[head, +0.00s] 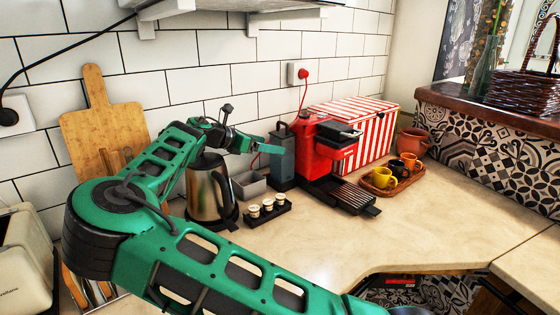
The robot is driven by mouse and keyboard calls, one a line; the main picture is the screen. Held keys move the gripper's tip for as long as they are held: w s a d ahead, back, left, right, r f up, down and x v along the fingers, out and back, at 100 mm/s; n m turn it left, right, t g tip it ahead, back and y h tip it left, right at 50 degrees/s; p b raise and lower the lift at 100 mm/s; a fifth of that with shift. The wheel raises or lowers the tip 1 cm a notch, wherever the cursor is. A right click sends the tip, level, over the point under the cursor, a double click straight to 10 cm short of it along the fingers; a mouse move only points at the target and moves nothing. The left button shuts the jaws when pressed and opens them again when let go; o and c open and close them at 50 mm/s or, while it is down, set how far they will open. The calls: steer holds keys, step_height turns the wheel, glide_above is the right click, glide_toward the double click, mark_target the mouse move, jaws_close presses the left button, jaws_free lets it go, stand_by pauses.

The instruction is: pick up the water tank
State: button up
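The water tank (282,158) is a dark grey-blue upright container standing on the counter, at the left side of the red coffee machine (325,148). My gripper (270,147) is just left of the tank, with its green fingers pointing right toward it. The fingers overlap the tank's left edge in the picture. I cannot tell whether they touch it, nor how far apart the fingers are. The tank's lower left is close to a small grey box (251,184).
A steel kettle (208,190) stands under my forearm. A dark tray with small cups (268,209) lies in front of the tank. A red-striped box (362,125) is behind the machine, and a tray with coloured cups (380,180) is right. The counter's front right is clear.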

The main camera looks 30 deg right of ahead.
steer(key=x, duration=0.7)
steer(key=shift+d, duration=0.15)
steer(key=c, duration=1.6)
steer(key=shift+r, duration=0.1)
steer(key=shift+c, duration=0.2)
